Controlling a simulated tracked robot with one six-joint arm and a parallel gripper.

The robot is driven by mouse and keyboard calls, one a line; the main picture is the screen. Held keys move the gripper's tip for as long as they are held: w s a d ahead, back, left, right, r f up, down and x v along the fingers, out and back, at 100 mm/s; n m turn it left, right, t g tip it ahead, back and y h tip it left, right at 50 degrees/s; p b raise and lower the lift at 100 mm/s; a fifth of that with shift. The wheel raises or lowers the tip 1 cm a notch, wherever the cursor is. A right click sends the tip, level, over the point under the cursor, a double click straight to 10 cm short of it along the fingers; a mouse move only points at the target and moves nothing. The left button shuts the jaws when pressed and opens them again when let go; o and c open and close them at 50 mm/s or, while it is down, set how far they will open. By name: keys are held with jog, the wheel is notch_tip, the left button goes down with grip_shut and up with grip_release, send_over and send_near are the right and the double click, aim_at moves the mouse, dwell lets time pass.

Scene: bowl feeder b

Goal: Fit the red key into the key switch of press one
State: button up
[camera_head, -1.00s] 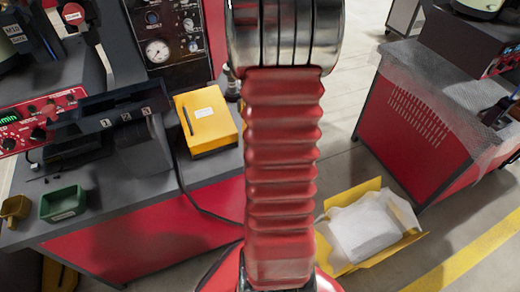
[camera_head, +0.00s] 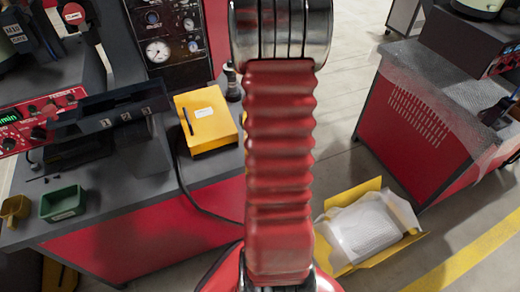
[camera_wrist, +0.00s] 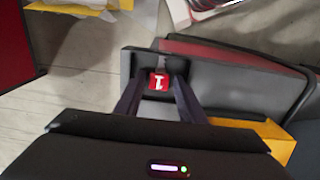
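A small red piece marked with a white 1, which I take for the red key (camera_wrist: 159,82), sits between the two dark fingers of my gripper (camera_wrist: 161,78) in the wrist view. The fingers close in on it from both sides, and the grip looks closed. A grey surface lies behind it; whether the key touches anything there I cannot tell. In the head view my red-sleeved arm stands in the middle, and neither my gripper nor the key shows. I cannot make out the key switch of press one in either view.
The grey workbench (camera_head: 215,170) carries a yellow case (camera_head: 206,120), a green bin (camera_head: 63,204), a dark rack numbered 1, 2, 3 (camera_head: 126,117) and a gauge panel (camera_head: 160,45). Another red bench (camera_head: 415,125) stands right.

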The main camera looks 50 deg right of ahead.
dwell(0.3)
jog(key=c, duration=0.8)
notch_tip(320, 180, up, 10)
dwell(0.4)
jog(key=shift+s, duration=0.1)
dwell(0.5)
